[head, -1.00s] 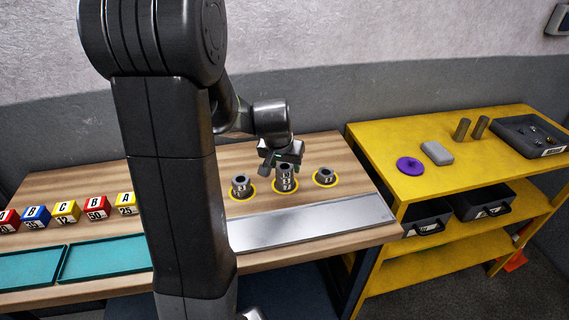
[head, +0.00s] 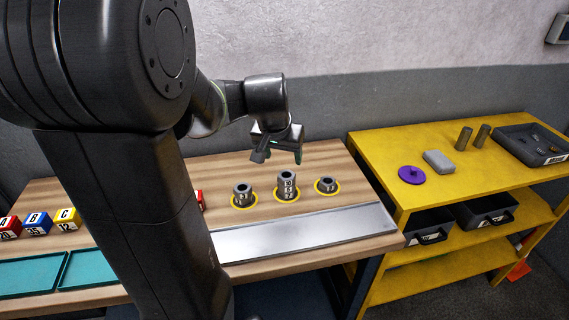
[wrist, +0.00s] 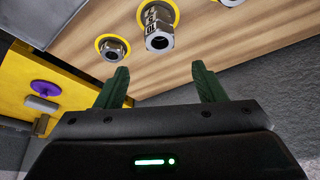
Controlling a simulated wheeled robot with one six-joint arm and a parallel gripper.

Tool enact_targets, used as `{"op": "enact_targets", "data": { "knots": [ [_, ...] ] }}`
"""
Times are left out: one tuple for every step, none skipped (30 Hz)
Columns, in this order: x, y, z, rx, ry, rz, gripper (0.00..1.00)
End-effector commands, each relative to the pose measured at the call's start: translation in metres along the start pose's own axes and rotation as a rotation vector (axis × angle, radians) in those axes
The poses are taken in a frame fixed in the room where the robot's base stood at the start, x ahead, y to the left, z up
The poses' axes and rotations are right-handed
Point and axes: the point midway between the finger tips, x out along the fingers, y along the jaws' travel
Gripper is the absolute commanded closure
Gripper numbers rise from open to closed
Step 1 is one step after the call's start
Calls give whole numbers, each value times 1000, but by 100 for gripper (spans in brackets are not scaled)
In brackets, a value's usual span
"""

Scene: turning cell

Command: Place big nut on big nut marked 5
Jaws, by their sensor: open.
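Grey metal nuts stand on three yellow rings on the wooden bench. The middle stack (head: 287,186) is tallest, with several nuts upright on one another and small white number labels. A shorter stack (head: 242,196) is to its left, and one low nut (head: 326,185) is to its right. The labels are too small to read surely. My gripper (head: 279,153) is open and empty, above and behind the middle stack, apart from it. In the wrist view, its green fingers (wrist: 160,80) hold nothing; the middle stack (wrist: 158,30) and low nut (wrist: 113,48) show beyond them.
A metal plate (head: 305,232) lies along the bench's front edge. Lettered blocks (head: 38,223) and teal trays (head: 35,272) are at the left. A yellow shelf (head: 390,155) at the right holds a purple disc (head: 411,175), a grey block, two cylinders and a tray (head: 530,143).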

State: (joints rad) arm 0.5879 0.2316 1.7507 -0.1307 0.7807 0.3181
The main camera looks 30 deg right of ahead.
Motion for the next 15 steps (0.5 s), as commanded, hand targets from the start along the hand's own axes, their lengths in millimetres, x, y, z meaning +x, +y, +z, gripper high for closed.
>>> {"op": "enact_targets", "data": {
  "knots": [
    [-8, 0, -1, 0, 3, -1, 37],
    [-12, 0, -1, 0, 3, -1, 37],
    [-16, 0, -1, 0, 3, -1, 37],
    [-19, 0, -1, 0, 2, 0, 37],
    [-21, 0, -1, 0, 2, 0, 37],
    [-23, 0, -1, 0, 2, 0, 37],
    [-24, 0, -1, 0, 1, 0, 37],
    [-25, 0, 0, 0, 1, 0, 37],
    [-26, 0, 0, 0, 0, 0, 37],
    [-27, 0, 0, 0, 0, 0, 37],
    [-27, 0, 0, 0, 0, 0, 37],
    [-27, 0, 0, 0, 0, 0, 37],
    [-27, 0, 0, 0, 0, 0, 37],
    [-27, 0, 0, 0, 0, 0, 37],
    [-27, 0, 0, 0, 0, 0, 37]
  ]
}}
